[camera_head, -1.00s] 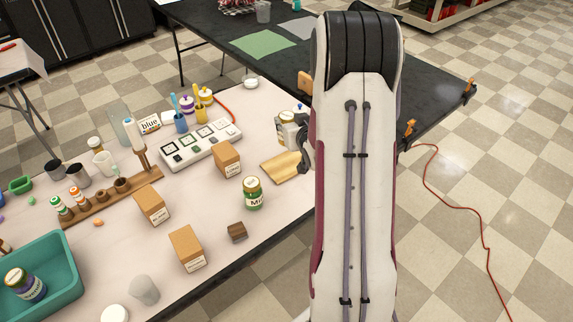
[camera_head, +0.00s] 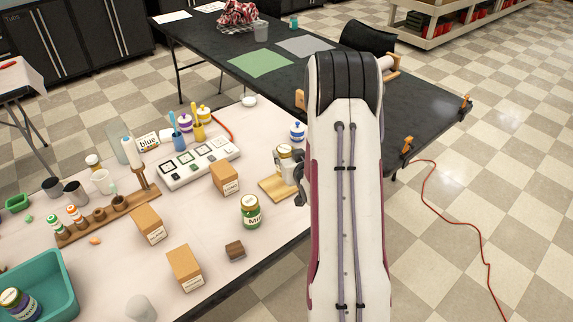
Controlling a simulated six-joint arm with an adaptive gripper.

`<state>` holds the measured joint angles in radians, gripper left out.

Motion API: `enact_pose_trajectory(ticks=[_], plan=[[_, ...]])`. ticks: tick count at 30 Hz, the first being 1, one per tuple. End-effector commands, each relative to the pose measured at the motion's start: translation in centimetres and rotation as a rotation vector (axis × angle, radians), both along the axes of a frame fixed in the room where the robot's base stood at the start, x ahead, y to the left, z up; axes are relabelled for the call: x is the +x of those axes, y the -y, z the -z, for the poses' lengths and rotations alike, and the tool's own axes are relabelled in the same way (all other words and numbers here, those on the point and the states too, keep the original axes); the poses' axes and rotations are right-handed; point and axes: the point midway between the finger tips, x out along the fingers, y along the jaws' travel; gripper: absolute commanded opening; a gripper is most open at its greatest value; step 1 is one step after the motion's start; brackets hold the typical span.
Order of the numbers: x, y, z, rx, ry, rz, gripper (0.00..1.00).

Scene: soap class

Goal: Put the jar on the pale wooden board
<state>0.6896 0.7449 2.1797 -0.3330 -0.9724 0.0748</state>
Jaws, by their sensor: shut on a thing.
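A jar with a gold lid and a pale label (camera_head: 284,165) is at the right end of the white table, at the pale wooden board (camera_head: 272,187). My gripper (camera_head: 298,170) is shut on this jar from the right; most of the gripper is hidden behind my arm. The jar looks upright and sits over the board's back part. I cannot tell whether its base touches the board. The board's front left part is bare.
A green-labelled jar (camera_head: 251,212) stands just in front of the board, with a cardboard box (camera_head: 224,178) to its left. A blue-and-white jar (camera_head: 297,131) stands behind the held jar. A white switch panel (camera_head: 200,163) and a teal tray (camera_head: 68,275) lie farther left.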

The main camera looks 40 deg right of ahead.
Motion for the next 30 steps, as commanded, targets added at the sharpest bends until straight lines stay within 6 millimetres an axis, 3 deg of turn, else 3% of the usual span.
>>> enact_pose_trajectory(ticks=[11,24,30], plan=[[0.0,0.0,0.1,-0.001,0.002,0.000,0.04],[0.0,0.0,3.5,-0.001,0.000,-0.001,0.04],[0.0,0.0,4.1,-0.002,0.001,0.000,0.04]])
